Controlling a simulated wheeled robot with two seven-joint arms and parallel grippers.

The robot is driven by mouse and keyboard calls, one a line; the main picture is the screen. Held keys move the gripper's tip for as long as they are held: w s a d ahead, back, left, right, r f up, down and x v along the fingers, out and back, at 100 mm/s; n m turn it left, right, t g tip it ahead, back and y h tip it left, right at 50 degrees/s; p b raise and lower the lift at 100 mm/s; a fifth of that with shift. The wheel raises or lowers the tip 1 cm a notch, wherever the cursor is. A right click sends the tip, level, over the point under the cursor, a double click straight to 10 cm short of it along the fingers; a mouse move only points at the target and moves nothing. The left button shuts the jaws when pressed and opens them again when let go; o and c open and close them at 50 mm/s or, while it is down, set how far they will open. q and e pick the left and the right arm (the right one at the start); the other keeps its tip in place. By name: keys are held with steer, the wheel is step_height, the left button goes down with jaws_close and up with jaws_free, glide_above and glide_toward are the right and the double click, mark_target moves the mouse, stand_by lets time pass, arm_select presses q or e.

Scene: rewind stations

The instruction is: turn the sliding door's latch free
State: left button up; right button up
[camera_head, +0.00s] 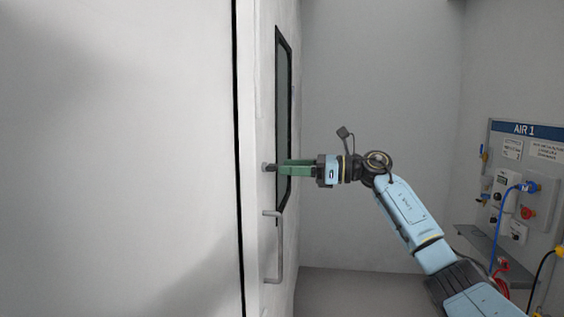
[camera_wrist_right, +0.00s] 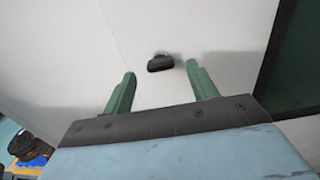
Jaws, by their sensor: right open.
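The sliding door (camera_head: 262,120) is white, with a dark narrow window, and is seen nearly edge-on at the centre left of the head view. Its latch (camera_head: 267,167) is a small dark knob on the door face, above the door handle. In the right wrist view the latch (camera_wrist_right: 160,62) is a dark, short lever lying roughly level on the pale door. My right gripper (camera_head: 284,168) has green fingers pointing at the latch. In the wrist view the right gripper (camera_wrist_right: 160,82) is open, with the latch just beyond and between its fingertips. Contact is not visible. My left gripper is not in view.
A grey bar handle (camera_head: 279,247) stands out from the door below the latch. An AIR 1 panel (camera_head: 522,180) with hoses and fittings is on the right wall. A large white surface (camera_head: 115,150) fills the left. The floor (camera_head: 345,290) behind my arm looks clear.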

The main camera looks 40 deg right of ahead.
mark_target(270, 168)
steer(key=shift+x, duration=1.45)
steer(key=shift+c, duration=0.2)
steer(key=c, duration=0.9)
